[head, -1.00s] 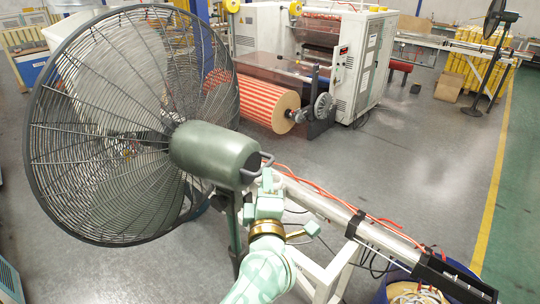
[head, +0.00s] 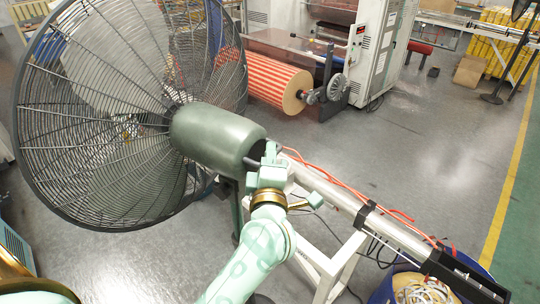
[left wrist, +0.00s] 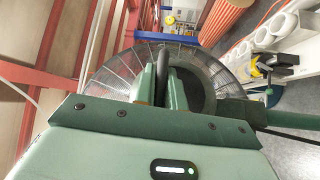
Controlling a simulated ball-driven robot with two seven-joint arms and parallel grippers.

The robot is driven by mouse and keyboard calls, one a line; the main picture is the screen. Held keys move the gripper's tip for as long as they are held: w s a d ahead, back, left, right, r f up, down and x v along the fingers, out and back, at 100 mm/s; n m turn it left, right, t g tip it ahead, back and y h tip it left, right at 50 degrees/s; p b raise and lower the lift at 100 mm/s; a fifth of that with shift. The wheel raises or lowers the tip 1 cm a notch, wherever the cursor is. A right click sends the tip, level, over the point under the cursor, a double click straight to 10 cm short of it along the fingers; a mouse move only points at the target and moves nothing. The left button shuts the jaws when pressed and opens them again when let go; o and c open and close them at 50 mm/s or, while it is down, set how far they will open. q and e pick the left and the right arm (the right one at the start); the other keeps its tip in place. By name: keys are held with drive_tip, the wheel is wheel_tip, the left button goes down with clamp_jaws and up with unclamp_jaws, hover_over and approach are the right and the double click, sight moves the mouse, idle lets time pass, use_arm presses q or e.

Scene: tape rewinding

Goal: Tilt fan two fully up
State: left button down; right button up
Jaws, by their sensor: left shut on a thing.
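A large black-caged fan (head: 60,120) fills the left of the head view, its cage leaning and facing away to the left. Its green motor housing (head: 215,138) sits behind the cage on a dark green stand. My left gripper (head: 270,168) is at the rear of the housing, shut on the dark fan handle (head: 256,162). In the left wrist view, the handle (left wrist: 162,72) stands between the closed fingers (left wrist: 168,92), with the cage (left wrist: 120,72) beyond. The fingers partly hide the handle. My right gripper is not in view.
A white frame with a long rail (head: 330,205) and orange hoses stands right of my left arm. A blue bin (head: 385,290) is below the rail's end. A red-striped roll (head: 265,80) and machine are behind. Grey floor between is open.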

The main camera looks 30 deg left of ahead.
use_arm(q)
drive_tip(key=d+f+m+t+b, duration=0.1)
drive_tip(key=f, duration=0.1)
drive_tip(key=d+f+m+b, duration=0.1)
drive_tip(key=d+m, duration=0.1)
drive_tip(key=shift+s+d+f+t, duration=0.15)
drive_tip(key=shift+s+f+t, duration=0.05)
drive_tip(key=shift+f+t, duration=0.2)
drive_tip(key=c, duration=1.5)
unclamp_jaws()
drive_tip(key=shift+r, duration=0.1)
